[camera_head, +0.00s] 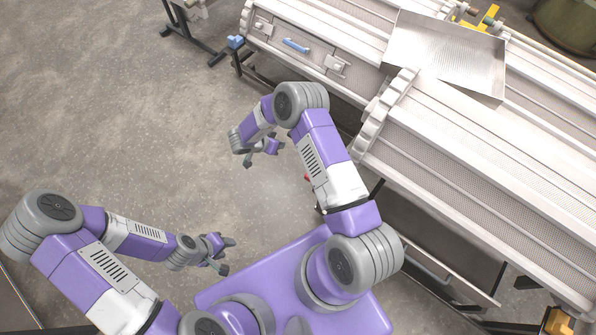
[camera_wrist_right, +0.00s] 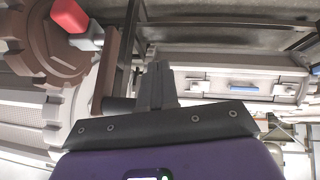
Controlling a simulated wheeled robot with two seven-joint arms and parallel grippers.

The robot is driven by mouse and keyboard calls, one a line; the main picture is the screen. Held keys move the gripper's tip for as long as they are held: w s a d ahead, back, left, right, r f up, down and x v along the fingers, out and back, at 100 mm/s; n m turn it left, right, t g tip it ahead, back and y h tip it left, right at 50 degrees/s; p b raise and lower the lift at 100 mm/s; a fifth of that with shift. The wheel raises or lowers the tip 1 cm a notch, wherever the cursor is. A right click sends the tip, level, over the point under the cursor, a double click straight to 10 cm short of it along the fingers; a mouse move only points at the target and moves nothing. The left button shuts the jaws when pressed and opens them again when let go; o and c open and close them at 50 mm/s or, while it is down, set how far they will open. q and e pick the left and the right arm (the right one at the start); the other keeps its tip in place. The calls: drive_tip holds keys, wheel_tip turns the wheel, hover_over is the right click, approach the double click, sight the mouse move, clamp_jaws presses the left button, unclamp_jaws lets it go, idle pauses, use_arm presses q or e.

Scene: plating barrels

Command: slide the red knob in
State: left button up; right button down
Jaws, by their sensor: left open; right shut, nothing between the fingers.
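The red knob (camera_wrist_right: 70,15) shows at the top left of the right wrist view. It sits on a short grey stem by a brown toothed wheel, to the left of my fingers and apart from them. In the head view only a small red bit (camera_head: 307,178) shows beside my right arm, likely the same knob; the arm hides the rest. My right gripper (camera_head: 248,163) is shut and empty, left of the barrels; its fingers also show in the wrist view (camera_wrist_right: 155,82). My left gripper (camera_head: 228,255) is open and empty over the floor.
White perforated barrels (camera_head: 470,145) fill the right side. A metal tray (camera_head: 450,55) lies across them. A panel with a blue handle (camera_head: 296,45) is at the top. A dark frame stands below the barrels. The floor to the left is clear.

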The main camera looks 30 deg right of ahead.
drive_tip(key=s+d+f+m+g+y+b, duration=0.1)
drive_tip(key=s+d+f+m+g+b, duration=0.1)
drive_tip(key=s+f, duration=0.5)
drive_tip(key=shift+s+d+f+g+b, duration=0.35)
drive_tip(key=shift+s+d+g+b, duration=0.1)
drive_tip(key=shift+s+g+b, duration=0.9)
drive_tip(key=shift+w, duration=0.15)
